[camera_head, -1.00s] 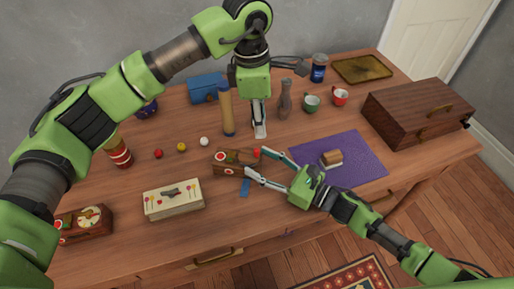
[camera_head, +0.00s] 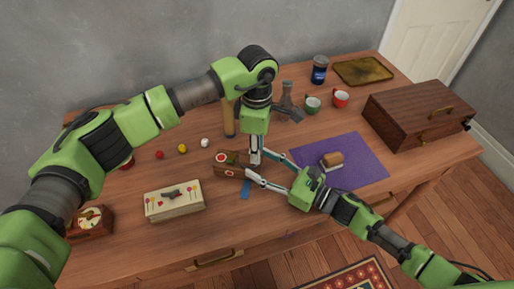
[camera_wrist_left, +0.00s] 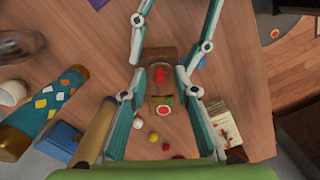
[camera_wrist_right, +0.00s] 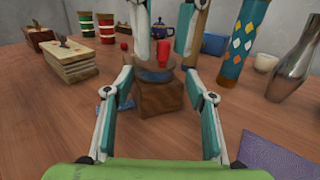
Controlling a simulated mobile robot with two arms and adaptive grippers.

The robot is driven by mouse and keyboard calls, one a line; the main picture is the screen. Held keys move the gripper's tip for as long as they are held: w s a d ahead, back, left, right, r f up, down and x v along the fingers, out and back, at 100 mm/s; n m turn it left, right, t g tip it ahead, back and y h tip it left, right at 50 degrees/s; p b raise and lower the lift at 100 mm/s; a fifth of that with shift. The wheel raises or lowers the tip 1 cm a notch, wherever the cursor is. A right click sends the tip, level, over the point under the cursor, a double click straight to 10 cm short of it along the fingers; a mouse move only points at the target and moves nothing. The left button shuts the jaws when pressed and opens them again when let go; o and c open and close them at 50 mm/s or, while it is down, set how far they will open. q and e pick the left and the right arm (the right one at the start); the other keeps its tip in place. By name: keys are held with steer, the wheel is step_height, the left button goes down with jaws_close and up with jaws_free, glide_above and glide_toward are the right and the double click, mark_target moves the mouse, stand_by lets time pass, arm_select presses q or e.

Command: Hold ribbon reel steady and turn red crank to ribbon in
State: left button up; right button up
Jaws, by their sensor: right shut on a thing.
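The ribbon reel (camera_head: 228,172) is a small brown wooden box on the table, with a blue ribbon end (camera_head: 245,189) beside it. My right gripper (camera_head: 262,167) is shut on the reel, its fingers on either side of the box, as the right wrist view (camera_wrist_right: 158,98) shows. The red crank (camera_wrist_left: 160,75) stands on top of the reel and also shows in the right wrist view (camera_wrist_right: 191,52). My left gripper (camera_head: 254,158) points down over the reel, open, its fingers apart on either side of the crank. The crank is hidden in the head view.
A cream box (camera_head: 174,201) stands left of the reel, and small coloured balls (camera_head: 182,149) lie behind it. A tall cylinder (camera_wrist_right: 241,45) and a vase (camera_wrist_right: 291,70) stand behind. A purple mat (camera_head: 355,165) and a brown case (camera_head: 418,112) are to the right.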

arm_select(q)
steer(key=shift+f, duration=0.2)
jaws_close()
